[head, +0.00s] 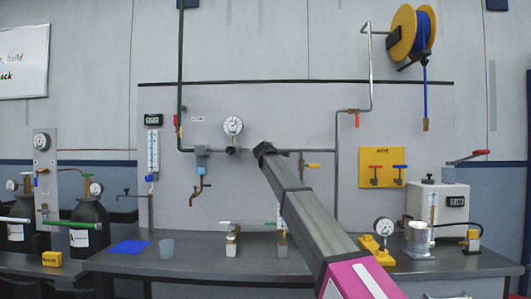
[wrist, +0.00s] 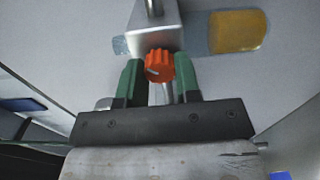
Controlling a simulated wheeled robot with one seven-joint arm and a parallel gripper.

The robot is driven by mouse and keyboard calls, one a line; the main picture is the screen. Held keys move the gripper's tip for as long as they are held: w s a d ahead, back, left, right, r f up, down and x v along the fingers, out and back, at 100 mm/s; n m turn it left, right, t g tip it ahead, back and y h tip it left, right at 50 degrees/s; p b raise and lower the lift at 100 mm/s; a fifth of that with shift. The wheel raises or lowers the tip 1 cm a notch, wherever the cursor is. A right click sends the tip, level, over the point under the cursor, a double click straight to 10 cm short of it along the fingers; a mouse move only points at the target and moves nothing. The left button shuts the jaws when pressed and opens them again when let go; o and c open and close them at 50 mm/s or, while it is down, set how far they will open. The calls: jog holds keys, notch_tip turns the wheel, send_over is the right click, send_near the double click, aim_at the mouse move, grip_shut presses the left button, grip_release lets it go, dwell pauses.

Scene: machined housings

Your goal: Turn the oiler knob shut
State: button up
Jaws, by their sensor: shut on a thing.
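The oiler knob (wrist: 156,62) is an orange-red ribbed knob with a pale mark on its face, seen in the wrist view. It sits against a grey metal block (wrist: 153,40). My gripper (wrist: 159,74) has its green fingers on either side of the knob and is shut on it. In the head view my arm reaches up to the wall panel and ends near the pipe. I cannot make out the knob or the fingers there; my arm seems to hide them.
An amber window (wrist: 238,31) lies right of the block. In the head view, a pressure gauge (head: 233,126) and a pipe with a yellow-handled valve (head: 313,165) are close to my arm's end.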

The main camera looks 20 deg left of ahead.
jog(key=shift+n, duration=4.2)
jog(key=shift+f, duration=0.1)
jog(key=o, duration=0.9)
jog(key=shift+s, duration=0.1)
jog(key=v, duration=1)
jog(key=shift+s+d, duration=0.15)
jog(key=shift+s, duration=0.15)
